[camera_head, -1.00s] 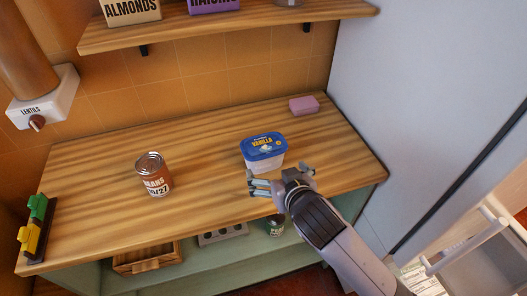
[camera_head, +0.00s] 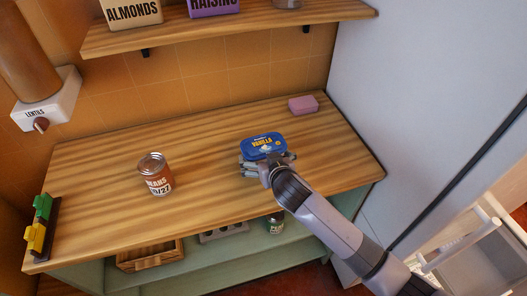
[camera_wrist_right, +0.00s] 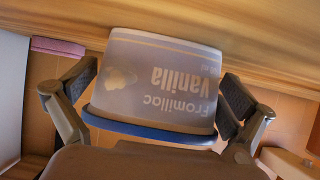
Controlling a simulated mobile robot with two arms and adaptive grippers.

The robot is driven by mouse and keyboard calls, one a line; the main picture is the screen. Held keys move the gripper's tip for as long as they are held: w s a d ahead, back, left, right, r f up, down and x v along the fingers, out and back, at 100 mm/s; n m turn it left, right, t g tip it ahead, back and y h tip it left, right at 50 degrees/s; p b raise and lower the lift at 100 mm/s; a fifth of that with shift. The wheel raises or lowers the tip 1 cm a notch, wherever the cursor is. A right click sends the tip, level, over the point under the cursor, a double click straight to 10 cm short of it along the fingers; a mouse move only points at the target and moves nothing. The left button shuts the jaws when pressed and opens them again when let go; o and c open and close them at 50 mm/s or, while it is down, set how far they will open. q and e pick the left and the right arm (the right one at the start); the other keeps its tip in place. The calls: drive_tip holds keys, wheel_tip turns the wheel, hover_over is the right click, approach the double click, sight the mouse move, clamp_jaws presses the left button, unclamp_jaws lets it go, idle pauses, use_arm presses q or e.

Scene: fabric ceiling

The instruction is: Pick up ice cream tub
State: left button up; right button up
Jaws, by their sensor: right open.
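The ice cream tub (camera_head: 263,143) has a blue lid marked vanilla and stands on the wooden counter. In the right wrist view the tub (camera_wrist_right: 155,85) shows its pale side, upside down in the picture, with the blue lid rim toward the bottom. My right gripper (camera_head: 262,162) is at the near side of the tub and hides much of its body. In the right wrist view the right gripper (camera_wrist_right: 160,95) is open, with one finger on each side of the tub. Whether the fingers touch it I cannot tell. My left gripper is not in view.
A bean can (camera_head: 155,174) stands to the left on the counter (camera_head: 110,160). A pink block (camera_head: 303,105) lies at the back right. A shelf (camera_head: 225,36) with boxes hangs above. A grey wall panel (camera_head: 420,90) bounds the right side.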

drive_tip(key=shift+c, duration=0.2)
drive_tip(key=c, duration=1)
drive_tip(key=shift+r, duration=0.1)
drive_tip(key=shift+c, duration=0.2)
